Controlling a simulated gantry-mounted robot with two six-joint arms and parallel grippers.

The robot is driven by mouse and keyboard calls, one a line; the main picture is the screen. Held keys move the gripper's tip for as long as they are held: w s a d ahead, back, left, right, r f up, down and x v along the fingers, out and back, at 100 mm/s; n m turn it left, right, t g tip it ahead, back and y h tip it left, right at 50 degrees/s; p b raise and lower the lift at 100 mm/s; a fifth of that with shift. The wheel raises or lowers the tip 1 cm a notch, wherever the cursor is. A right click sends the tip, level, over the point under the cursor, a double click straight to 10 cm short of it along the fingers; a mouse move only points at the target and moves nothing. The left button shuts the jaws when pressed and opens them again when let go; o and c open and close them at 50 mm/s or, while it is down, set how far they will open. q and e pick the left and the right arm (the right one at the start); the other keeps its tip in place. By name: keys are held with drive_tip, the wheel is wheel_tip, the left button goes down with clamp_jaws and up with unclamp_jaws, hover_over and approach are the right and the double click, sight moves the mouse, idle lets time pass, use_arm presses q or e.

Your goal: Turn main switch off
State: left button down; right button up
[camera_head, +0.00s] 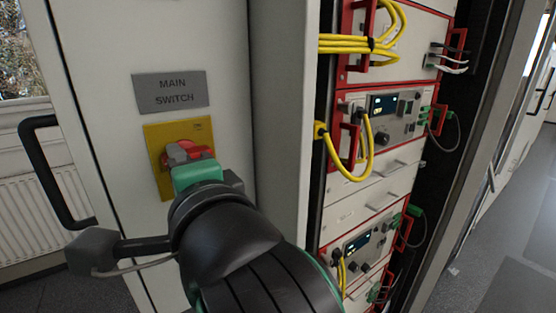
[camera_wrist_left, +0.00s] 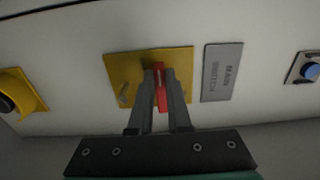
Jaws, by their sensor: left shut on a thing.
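The main switch is a red rotary handle (camera_head: 205,146) on a yellow plate (camera_head: 155,143), fixed to the light cabinet front below a grey "MAIN SWITCH" label (camera_head: 170,92). My left gripper (camera_head: 178,153) is at the switch, its fingers shut on the red handle. In the left wrist view the red handle (camera_wrist_left: 161,92) sits between the two grey fingers of the left gripper (camera_wrist_left: 161,78), in front of the yellow plate (camera_wrist_left: 120,68). The fingers and wrist hide part of the handle and plate in the head view. My right gripper is not in view.
A black door handle (camera_head: 42,170) is left of the switch. Right of it stands a rack with red-framed instruments (camera_head: 385,115) and looped yellow cables (camera_head: 365,165). The left wrist view also shows a blue button (camera_wrist_left: 309,71) and another yellow-plated control (camera_wrist_left: 30,88).

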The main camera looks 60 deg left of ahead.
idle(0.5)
use_arm(q)
drive_tip(key=c, duration=0.9)
unclamp_jaws()
drive_tip(key=shift+o, duration=0.2)
drive_tip(key=d+p, duration=0.1)
drive_tip(key=d, duration=1)
drive_tip(key=shift+s+d, duration=0.15)
drive_tip(key=shift+d, duration=0.2)
